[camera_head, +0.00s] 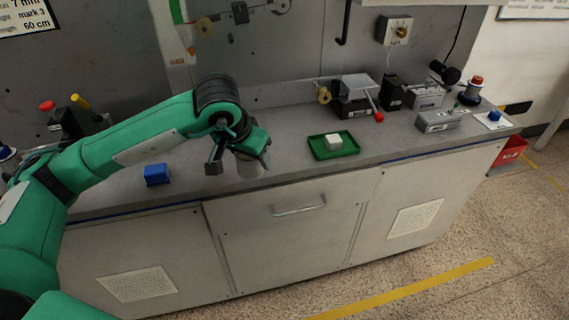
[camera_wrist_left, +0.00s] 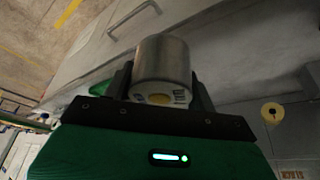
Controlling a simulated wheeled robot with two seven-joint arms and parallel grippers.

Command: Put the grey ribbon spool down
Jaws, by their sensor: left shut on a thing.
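The grey ribbon spool (camera_wrist_left: 162,66) is a metallic grey cylinder with a pale end face and a yellowish centre. It sits between the two dark fingers of my left gripper (camera_wrist_left: 160,85) in the left wrist view. In the head view the left gripper (camera_head: 245,160) is over the front part of the counter, shut on the spool (camera_head: 249,167). The spool is close to the worktop (camera_head: 290,165); I cannot tell whether it touches. My right gripper is not in view.
A blue block (camera_head: 157,174) lies left of the gripper. A green tray (camera_head: 319,147) with a white block (camera_head: 334,141) lies to the right. Several devices stand farther right, including a scale-like unit with a red knob (camera_head: 379,117). The counter between gripper and tray is clear.

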